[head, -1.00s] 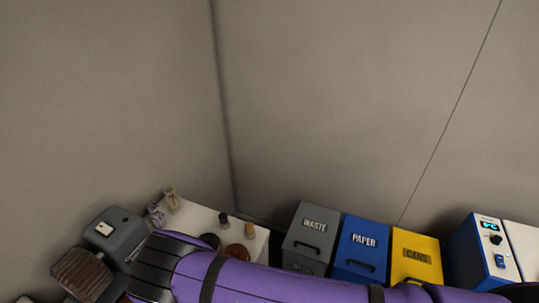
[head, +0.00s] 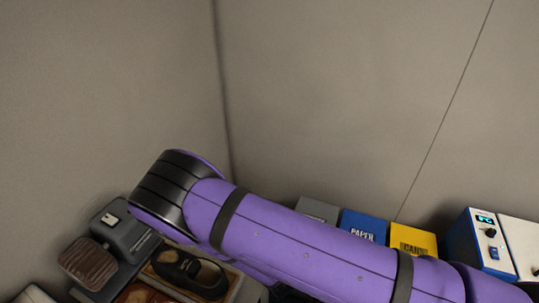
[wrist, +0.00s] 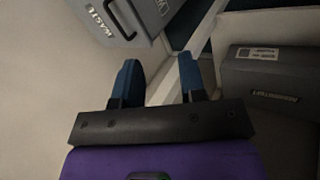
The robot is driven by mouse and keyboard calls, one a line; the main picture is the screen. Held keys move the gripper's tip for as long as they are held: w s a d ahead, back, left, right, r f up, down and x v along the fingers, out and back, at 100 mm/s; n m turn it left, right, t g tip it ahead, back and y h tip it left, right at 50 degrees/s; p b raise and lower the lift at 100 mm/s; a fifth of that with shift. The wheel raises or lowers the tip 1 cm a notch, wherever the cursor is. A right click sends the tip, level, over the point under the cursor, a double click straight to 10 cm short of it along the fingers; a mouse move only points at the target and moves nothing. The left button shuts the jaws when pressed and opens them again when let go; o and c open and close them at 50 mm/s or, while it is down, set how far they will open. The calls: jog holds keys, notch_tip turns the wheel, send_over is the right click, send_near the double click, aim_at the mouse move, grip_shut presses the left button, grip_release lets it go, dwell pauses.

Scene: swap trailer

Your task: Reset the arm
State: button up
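My purple arm (head: 310,245) stretches across the lower part of the head view, from the lower right up to a black joint at the left. My gripper is out of sight in the head view. In the wrist view my gripper (wrist: 160,78) has its two blue fingers apart, with nothing between them. The grey WASTE bin (wrist: 128,18) is beyond the fingers at the upper left, and a dark grey labelled box (wrist: 270,82) is at the right.
In the head view, blue PAPER (head: 363,224) and yellow CANS (head: 413,240) bins stand behind my arm. A blue-white device (head: 485,243) is at the right. A dark shoe (head: 190,272) and a brown-padded grey machine (head: 122,233) are at lower left. The upper wall area is clear.

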jog(key=w+a+r+m+g+y, duration=0.1)
jog(key=w+r+m+g+y, duration=0.2)
jog(key=r, duration=1.1)
jog(key=w+a+r+m+y, duration=0.1)
jog(key=w+r+m, duration=0.25)
jog(key=r, duration=1.05)
jog(key=d+r+m+y, duration=0.1)
jog(key=d+r, duration=0.4)
jog(key=r, duration=0.4)
jog(key=d+r, duration=0.4)
jog(key=r, duration=0.5)
jog(key=s+d+r+m+t+h, duration=0.1)
jog(key=s+d+r, duration=0.7)
jog(key=s, duration=0.2)
jog(key=s+d+r+m+t+h, duration=0.1)
jog(key=s+d+r+m, duration=0.1)
jog(key=s+d+r, duration=0.6)
jog(key=shift+s+r, duration=0.5)
jog(key=shift+s, duration=0.5)
